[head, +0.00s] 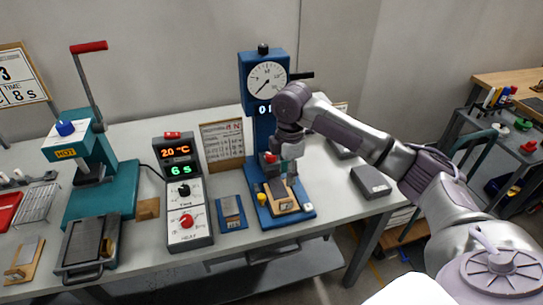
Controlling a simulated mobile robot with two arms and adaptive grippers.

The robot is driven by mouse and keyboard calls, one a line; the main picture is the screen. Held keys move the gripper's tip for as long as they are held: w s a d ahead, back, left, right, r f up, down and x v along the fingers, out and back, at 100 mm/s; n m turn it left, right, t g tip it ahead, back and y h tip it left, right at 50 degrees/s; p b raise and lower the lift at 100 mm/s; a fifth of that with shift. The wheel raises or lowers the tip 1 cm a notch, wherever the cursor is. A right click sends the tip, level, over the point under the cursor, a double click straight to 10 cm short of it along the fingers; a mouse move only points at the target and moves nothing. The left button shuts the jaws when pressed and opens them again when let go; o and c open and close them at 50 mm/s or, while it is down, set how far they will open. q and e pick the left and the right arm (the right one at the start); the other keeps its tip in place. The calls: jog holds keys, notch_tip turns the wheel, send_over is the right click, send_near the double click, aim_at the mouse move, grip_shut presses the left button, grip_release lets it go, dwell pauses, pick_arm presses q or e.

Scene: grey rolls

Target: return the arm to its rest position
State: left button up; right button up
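My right arm reaches in from the right edge across the table's right part. My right gripper (288,179) points down in front of the column of the blue press with a round dial (267,78). It is just above the press's base, over a small wooden block with a dark top (283,194). The fingers are small and partly lost against the press, so I cannot tell whether they are open, or whether they touch anything. My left arm and gripper are not in view.
The grey table (335,205) holds a teal hot press (105,170) with a raised red-tipped lever, a control box (187,205) reading 20 °C and 6 s, a blue pad (231,212) and a dark grey block (371,182). A cart (505,140) with tools stands at right.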

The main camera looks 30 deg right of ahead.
jog(key=s+a+f+m+t+y, duration=0.1)
jog(key=s+a+f, duration=0.5)
jog(key=a, duration=0.2)
jog(key=s+a+f+m+t+y, duration=0.1)
jog(key=s+a+f+m, duration=0.1)
jog(key=s+a+f, duration=0.4)
jog(key=s+d+m+t+h, duration=0.2)
jog(key=s+m, duration=0.8)
jog(key=s, duration=0.4)
notch_tip(320, 180, down, 26)
jog(key=s+g, duration=0.1)
jog(key=g, duration=0.1)
jog(key=s+d+f+g, duration=0.1)
jog(key=s+d+f, duration=0.2)
jog(key=s+f, duration=1.4)
jog(key=shift+s, duration=0.15)
